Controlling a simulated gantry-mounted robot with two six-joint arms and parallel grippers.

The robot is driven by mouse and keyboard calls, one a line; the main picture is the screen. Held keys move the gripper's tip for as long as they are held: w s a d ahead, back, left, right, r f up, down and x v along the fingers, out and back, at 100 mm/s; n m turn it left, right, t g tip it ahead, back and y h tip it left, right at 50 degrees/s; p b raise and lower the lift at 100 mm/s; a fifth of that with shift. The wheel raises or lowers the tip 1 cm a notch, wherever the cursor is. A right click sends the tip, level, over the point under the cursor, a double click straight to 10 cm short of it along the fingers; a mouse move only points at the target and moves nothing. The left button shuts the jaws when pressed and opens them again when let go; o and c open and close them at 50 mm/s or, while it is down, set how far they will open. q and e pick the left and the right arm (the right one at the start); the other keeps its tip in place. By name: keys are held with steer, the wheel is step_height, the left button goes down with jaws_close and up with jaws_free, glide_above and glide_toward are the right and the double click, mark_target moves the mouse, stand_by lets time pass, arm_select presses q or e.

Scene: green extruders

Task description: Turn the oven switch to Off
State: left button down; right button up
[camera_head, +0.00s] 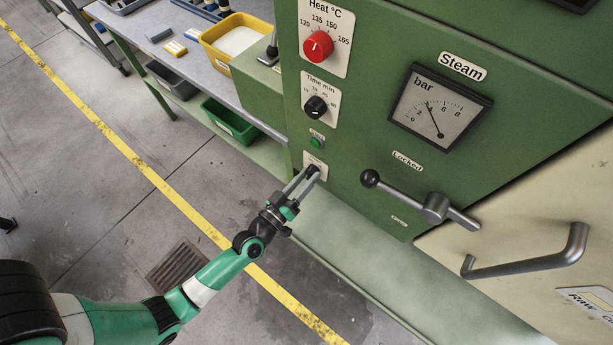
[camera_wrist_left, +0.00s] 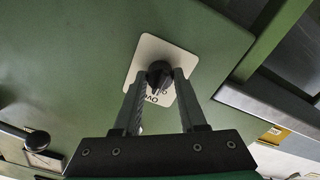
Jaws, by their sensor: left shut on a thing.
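The oven switch is a small black knob on a white plate (camera_head: 311,160), low on the green machine panel (camera_head: 345,120). My left gripper (camera_head: 312,171) reaches it from below and mostly covers it in the head view. In the left wrist view the black knob (camera_wrist_left: 158,73) sits between the two fingertips of my left gripper (camera_wrist_left: 162,80), which is shut on it. The white plate (camera_wrist_left: 147,50) shows around the knob. Its lettering is partly hidden by the knob and fingers, so I cannot read the switch position. My right gripper is not in view.
Above the switch are a green button (camera_head: 317,142), a black time knob (camera_head: 316,107) and a red heat knob (camera_head: 318,46). A lever with a black ball (camera_head: 370,178) sticks out to the right. A bench with a yellow bin (camera_head: 236,40) stands at the left.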

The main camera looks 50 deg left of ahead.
arm_select(q)
steer(key=n, duration=0.6)
stand_by(0.5)
steer(key=shift+c, duration=2.3)
jaws_free()
steer(key=s+d, duration=0.2)
steer(key=s, duration=0.9)
steer(key=shift+s+d+p, duration=0.2)
steer(key=shift+p, duration=0.15)
